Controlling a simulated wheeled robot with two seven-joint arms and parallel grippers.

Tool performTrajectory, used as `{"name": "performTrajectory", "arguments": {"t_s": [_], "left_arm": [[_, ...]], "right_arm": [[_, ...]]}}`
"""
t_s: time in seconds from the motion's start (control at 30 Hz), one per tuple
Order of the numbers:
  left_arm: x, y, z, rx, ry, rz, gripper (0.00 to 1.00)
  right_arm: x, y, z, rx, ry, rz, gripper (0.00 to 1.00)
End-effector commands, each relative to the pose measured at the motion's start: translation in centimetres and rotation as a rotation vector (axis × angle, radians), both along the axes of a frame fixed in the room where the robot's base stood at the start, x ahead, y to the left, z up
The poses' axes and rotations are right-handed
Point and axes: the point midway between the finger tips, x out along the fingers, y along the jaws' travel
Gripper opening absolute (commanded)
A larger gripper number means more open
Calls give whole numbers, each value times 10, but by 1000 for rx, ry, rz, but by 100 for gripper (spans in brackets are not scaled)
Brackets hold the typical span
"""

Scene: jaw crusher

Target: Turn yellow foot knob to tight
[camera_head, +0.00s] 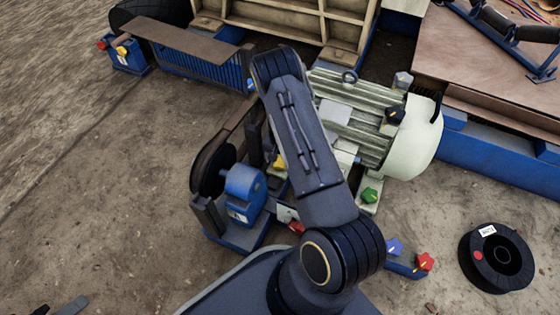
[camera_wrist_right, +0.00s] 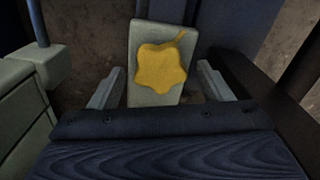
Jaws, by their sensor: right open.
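The yellow foot knob (camera_wrist_right: 160,68) is a lobed star shape with a small pointer toward the upper right, on a pale grey foot plate (camera_wrist_right: 150,34) in the right wrist view. In the head view a bit of the yellow knob (camera_head: 279,162) shows at the left edge of my right arm, beside the motor (camera_head: 350,118). My right gripper (camera_wrist_right: 160,76) is open, one finger on each side of the knob with gaps; contact is not visible. My arm hides its jaws in the head view. Dark tips at the head view's bottom left may be my left gripper (camera_head: 58,308).
A blue unit with a pulley (camera_head: 245,185) stands left of my right arm. A green knob (camera_head: 369,195) sits on another motor foot. Blue and red knobs (camera_head: 424,262) and a black spool (camera_head: 497,257) lie at right. Bare ground is free at left.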

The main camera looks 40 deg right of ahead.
Motion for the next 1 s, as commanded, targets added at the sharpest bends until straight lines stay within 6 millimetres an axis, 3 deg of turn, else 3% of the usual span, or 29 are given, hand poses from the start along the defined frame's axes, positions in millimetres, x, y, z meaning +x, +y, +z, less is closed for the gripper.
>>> {"name": "performTrajectory", "arguments": {"t_s": [0.3,0.67,1.0], "left_arm": [[0,0,-2,0,0,0,36],[0,0,-2,0,0,0,36],[0,0,1,0,0,0,36]], "right_arm": [[0,0,-4,0,0,0,72],[0,0,-4,0,0,0,27],[0,0,-4,1,-1,-141,27]]}}
